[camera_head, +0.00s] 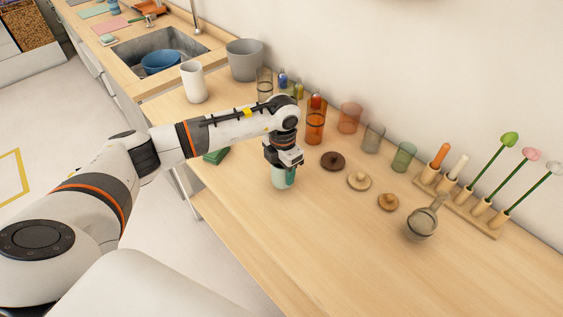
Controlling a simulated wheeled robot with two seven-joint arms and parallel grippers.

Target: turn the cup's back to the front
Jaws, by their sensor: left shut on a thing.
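The cup (278,177) is pale green with a darker teal part on its right side. It stands upright on or just above the wooden counter, left of the middle of the top; I cannot tell whether its base touches the wood. My left gripper (284,166) reaches down over it from above and is shut on it, hiding its rim and upper part. My right gripper does not show in the head view.
The counter (330,260) is clear in front of the cup. Round wooden lids (359,181) lie to its right, with a strainer (421,224) and a peg rack (470,212) beyond. Glasses (349,117) line the wall. A green item (216,156) lies to the left.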

